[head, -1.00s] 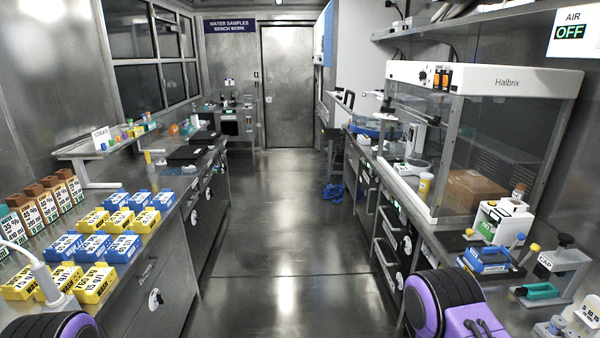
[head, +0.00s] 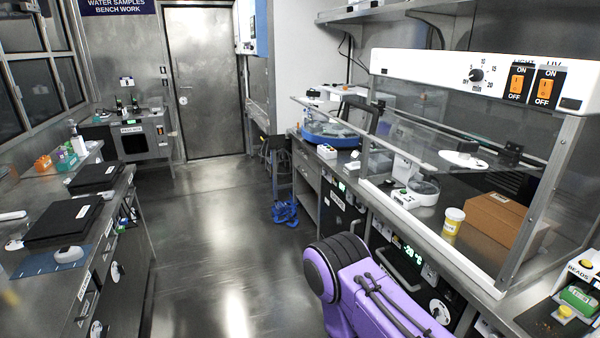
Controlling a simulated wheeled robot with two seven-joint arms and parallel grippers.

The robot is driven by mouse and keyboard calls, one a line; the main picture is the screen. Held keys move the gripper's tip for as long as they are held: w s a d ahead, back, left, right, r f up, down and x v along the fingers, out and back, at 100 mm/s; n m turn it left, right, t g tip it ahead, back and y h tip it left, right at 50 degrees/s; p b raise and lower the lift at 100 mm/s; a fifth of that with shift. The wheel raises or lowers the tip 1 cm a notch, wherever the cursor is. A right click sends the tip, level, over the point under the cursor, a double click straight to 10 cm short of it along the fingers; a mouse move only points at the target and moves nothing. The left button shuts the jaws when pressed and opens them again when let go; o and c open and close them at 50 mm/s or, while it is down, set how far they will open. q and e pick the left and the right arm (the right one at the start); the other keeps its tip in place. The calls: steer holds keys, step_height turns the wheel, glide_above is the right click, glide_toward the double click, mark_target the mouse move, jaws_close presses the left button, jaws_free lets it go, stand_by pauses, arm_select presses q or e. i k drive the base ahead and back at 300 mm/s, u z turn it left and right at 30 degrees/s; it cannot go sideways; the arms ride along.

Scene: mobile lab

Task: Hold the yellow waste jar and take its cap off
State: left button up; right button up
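The yellow waste jar (head: 453,222) stands upright on the right-hand bench, inside the front of the clear-walled hood. It has a yellow body, a pale label band and a pale cap that looks seated on top. A purple and black part of my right arm shows at the lower middle, in front of the bench. Its gripper is out of frame. My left arm and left gripper are not in view.
A cardboard box (head: 497,224) sits right behind the jar, and a balance (head: 416,191) stands to its left. The hood's front frame (head: 430,237) borders the jar.

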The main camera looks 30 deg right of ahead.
mark_target(451, 227)
steer(key=z, duration=0.25)
steer(key=i, duration=1.5)
steer(key=z, duration=1.1)
steer(key=i, duration=0.85)
steer(key=z, duration=1)
